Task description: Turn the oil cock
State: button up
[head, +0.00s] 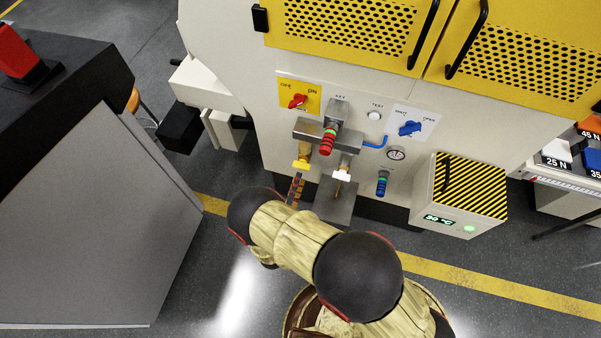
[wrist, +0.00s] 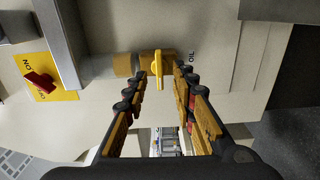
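The oil cock has a yellow lever handle (wrist: 157,69) on a brass body (wrist: 127,65), beside the label "OIL" on the pale panel. In the head view its yellow handle (head: 301,164) hangs below the grey block. My gripper (wrist: 161,73) is open, one fingertip on each side of the handle. In the head view part of my gripper (head: 296,187) shows just below the handle; my arm hides the rest.
A second cock with a white handle (head: 342,175) is close on the right. A red switch (head: 298,101), a blue switch (head: 409,128) and a gauge (head: 396,153) are on the panel. A striped box (head: 466,190) stands to the right; a grey cabinet (head: 95,220) stands left.

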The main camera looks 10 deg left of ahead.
jog(key=s, duration=0.7)
jog(key=shift+a, duration=0.3)
